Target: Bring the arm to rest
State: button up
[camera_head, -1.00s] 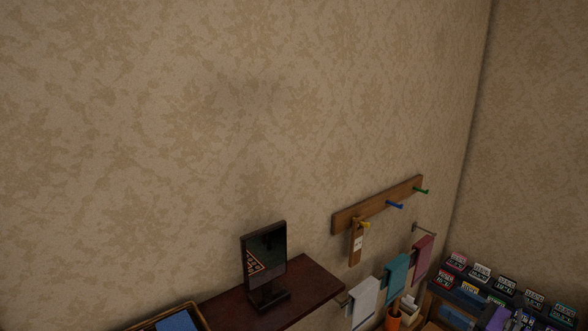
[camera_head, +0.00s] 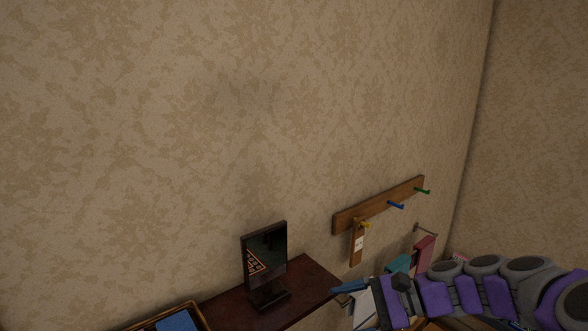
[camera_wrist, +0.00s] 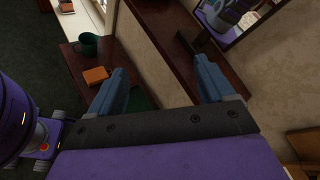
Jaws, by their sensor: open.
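My gripper (camera_wrist: 163,85) shows in the wrist view with its two blue fingers spread wide and nothing between them. In the head view my purple and grey arm reaches in from the lower right. The gripper's blue fingertip (camera_head: 349,288) is near the right end of the dark wooden shelf (camera_head: 318,280); I cannot tell whether it touches. A mirror on a stand (camera_head: 265,255) stands upright on that shelf, left of the gripper. My arm hides much of the lower right corner.
A wooden peg rail (camera_head: 375,208) with a hanging wooden tag (camera_head: 357,245) is on the wall above my gripper. Teal (camera_head: 398,264) and dark pink (camera_head: 424,252) cloths hang beside my arm. The wrist view shows a green mug (camera_wrist: 86,45) and an orange block (camera_wrist: 95,75) on a wooden surface.

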jog(key=s+a+f+n+g+h, duration=0.2)
jog(key=s+a+n+h, duration=0.15)
jog(key=s, duration=0.45)
jog(key=s+a+f+n+g+h, duration=0.1)
jog(key=s+a+n+g+h, duration=0.2)
jog(key=s, duration=0.6)
jog(key=s+d+f+n+h, duration=0.2)
jog(key=s+d+n+h, duration=0.1)
jog(key=s+d, duration=0.2)
jog(key=s+d+f+n+t+h, duration=0.1)
jog(key=s+d+f+n+h, duration=0.1)
jog(key=s, duration=0.5)
jog(key=d+n+h, duration=0.1)
jog(key=d+h, duration=0.1)
jog(key=d, duration=0.1)
jog(key=shift+s+f+t, duration=0.2)
jog(key=shift+t, duration=0.1)
